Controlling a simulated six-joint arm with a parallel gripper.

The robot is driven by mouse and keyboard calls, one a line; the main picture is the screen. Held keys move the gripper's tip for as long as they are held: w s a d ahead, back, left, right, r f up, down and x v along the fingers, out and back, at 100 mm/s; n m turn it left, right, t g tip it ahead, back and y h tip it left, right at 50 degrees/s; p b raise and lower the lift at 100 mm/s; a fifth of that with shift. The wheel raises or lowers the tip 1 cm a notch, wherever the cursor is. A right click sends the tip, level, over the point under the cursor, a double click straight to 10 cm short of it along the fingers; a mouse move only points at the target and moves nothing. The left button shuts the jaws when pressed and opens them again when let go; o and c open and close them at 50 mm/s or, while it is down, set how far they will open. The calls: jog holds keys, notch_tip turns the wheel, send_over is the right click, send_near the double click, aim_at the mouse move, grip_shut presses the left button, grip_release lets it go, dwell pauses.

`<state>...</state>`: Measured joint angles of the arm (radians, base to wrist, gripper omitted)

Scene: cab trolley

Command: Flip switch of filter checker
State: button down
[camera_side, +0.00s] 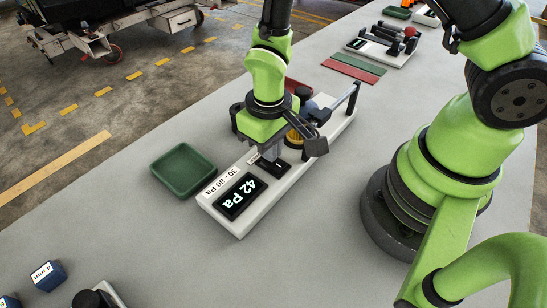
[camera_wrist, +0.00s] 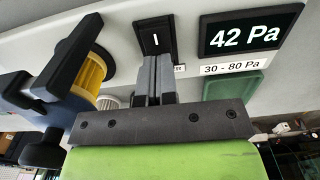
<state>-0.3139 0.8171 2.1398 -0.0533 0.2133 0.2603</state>
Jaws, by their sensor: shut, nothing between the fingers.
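The filter checker (camera_side: 232,219) is a white base on the grey table, with a dark display (camera_side: 241,195) reading 42 Pa and a label "30 - 80 Pa". Its black rocker switch (camera_side: 276,167), marked with a white line, sits beside the display. It also shows in the wrist view (camera_wrist: 154,36). My gripper (camera_side: 265,155) is shut and empty, pointing down over the checker. In the wrist view the closed fingers (camera_wrist: 157,62) reach the lower edge of the switch. I cannot tell whether they touch it. A yellow filter (camera_wrist: 88,75) sits in the checker's black clamp.
A green tray (camera_side: 183,170) lies left of the checker. Red and green mats (camera_side: 354,68) and another white-based device (camera_side: 381,46) are farther back. Blue boxes (camera_side: 48,275) stand at the front left. My arm's base takes up the right side.

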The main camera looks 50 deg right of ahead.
jog(key=shift+f, duration=0.35)
jog(key=shift+r, duration=3.55)
jog(key=shift+r, duration=0.15)
jog(key=s+d+r+m+t+y, duration=0.1)
jog(key=s+d+r+m+t, duration=0.1)
jog(key=s+r, duration=0.3)
jog(key=s+d+r+m+t+y, duration=0.1)
jog(key=s+r+t, duration=0.4)
jog(key=r, duration=0.9)
jog(key=shift+s+d+r+m, duration=0.3)
jog(key=shift+s+d+m, duration=0.2)
jog(key=shift+d, duration=0.75)
